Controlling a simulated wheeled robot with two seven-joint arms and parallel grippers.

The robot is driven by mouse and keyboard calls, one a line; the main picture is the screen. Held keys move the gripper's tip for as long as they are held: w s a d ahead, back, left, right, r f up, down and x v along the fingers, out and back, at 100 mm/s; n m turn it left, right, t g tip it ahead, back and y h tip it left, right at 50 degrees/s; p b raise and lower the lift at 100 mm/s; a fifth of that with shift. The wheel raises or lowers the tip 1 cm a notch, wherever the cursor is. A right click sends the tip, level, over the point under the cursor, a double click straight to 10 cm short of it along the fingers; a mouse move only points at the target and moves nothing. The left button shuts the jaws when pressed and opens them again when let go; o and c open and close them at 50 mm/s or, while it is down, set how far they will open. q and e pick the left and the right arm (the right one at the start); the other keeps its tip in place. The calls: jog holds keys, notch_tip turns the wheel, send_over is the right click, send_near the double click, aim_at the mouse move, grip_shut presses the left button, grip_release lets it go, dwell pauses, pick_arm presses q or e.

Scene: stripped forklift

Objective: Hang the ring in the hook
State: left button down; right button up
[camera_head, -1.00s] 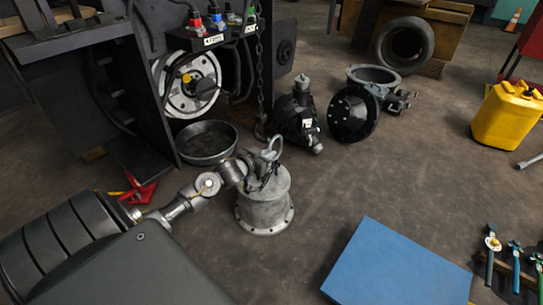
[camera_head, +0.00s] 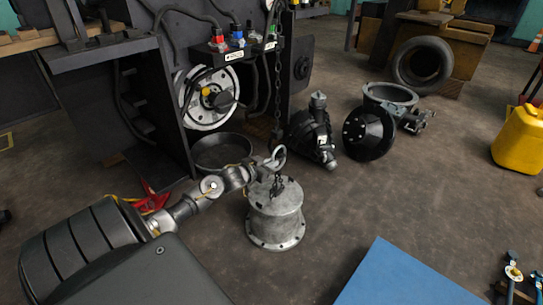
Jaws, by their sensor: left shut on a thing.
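A metal ring (camera_head: 279,156) sits above a grey flanged metal cylinder (camera_head: 275,224) on the floor. Short dark links (camera_head: 278,184) lie between the ring and the cylinder's top. My left gripper (camera_head: 263,167) reaches in from the left and is shut on the ring, holding it upright above the cylinder. A dark chain (camera_head: 279,80) hangs from the forklift at the upper middle. The hook (camera_head: 277,141) appears at its lower end, small and dark, just above the ring in the picture. I cannot tell their gap in depth. My right gripper is not in view.
The stripped forklift (camera_head: 140,75) stands behind, with a dark round pan (camera_head: 222,152) at its foot. Dark machine parts (camera_head: 313,138) lie to the right. A blue panel (camera_head: 400,280) is at the front right, and a yellow canister (camera_head: 520,140) at the right. Floor between is clear.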

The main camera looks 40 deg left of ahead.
pick_arm(q)
jog(key=shift+a+f+b, duration=0.25)
jog(key=shift+f+b, duration=0.05)
jog(key=shift+f, duration=0.2)
jog(key=shift+a+f+b, duration=0.25)
jog(key=shift+f, duration=0.2)
jog(key=shift+f, duration=0.1)
jog(key=shift+a+f, duration=0.1)
jog(key=shift+f, duration=0.25)
jog(key=c, duration=0.8)
grip_release()
jog(key=shift+o, duration=0.2)
